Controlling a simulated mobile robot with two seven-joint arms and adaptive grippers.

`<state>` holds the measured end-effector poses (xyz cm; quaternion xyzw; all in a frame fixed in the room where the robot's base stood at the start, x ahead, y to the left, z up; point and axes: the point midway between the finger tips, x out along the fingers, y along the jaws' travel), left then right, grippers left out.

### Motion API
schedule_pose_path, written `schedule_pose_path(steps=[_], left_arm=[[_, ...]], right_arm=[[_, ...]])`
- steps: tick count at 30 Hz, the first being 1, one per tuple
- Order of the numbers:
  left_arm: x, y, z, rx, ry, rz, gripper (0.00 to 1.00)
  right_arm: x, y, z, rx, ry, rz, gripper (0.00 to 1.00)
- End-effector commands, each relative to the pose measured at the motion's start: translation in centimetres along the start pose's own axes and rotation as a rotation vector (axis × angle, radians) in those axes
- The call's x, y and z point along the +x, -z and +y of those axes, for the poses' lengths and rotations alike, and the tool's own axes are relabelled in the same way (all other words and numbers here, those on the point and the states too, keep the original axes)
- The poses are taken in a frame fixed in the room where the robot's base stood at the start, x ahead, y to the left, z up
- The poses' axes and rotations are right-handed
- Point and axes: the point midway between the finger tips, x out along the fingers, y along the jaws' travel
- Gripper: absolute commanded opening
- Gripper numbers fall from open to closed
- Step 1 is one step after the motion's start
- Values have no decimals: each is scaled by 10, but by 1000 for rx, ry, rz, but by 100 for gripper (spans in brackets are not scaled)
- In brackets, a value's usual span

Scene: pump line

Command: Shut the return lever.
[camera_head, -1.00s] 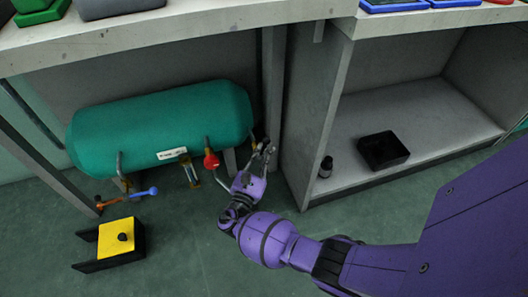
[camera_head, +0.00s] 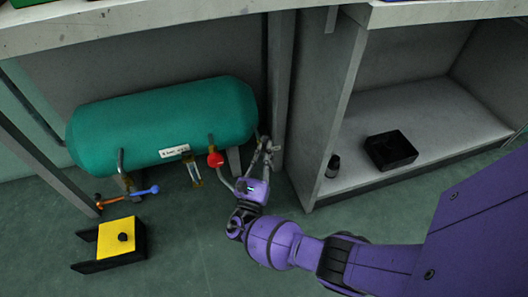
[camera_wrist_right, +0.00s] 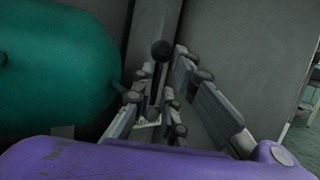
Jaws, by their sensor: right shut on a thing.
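A lever with a black ball knob (camera_wrist_right: 162,50) stands between the fingers of my right gripper in the right wrist view. My right gripper (camera_wrist_right: 157,95) is shut on this lever below the knob. In the head view my right gripper (camera_head: 265,147) is low at the right end of the green tank (camera_head: 165,122), next to the cabinet post. There the fingers largely hide the lever. I see no label that names it. My left gripper is not in view.
A red knob (camera_head: 215,159) is on a pipe just left of my gripper. A blue-ended lever (camera_head: 143,191) and a yellow-topped black block (camera_head: 116,238) are further left. A black tray (camera_head: 391,150) and small dark bottle (camera_head: 333,166) are on the right shelf.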

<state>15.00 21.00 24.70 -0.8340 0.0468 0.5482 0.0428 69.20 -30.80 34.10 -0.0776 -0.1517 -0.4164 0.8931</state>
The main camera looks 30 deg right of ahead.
Motion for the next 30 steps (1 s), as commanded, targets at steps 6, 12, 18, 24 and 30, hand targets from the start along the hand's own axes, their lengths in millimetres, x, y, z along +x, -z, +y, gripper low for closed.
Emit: schedule_pose_path(steps=[6,12,18,24,30], left_arm=[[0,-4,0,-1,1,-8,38],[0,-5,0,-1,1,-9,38],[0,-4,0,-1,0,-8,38],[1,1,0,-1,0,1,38],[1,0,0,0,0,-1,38]], right_arm=[[3,-4,8,4,-14,-5,21],[2,-3,6,4,-10,-3,29],[1,-2,4,3,-8,-1,29],[-5,-1,4,3,-7,2,29],[-39,-1,4,3,-8,3,29]])
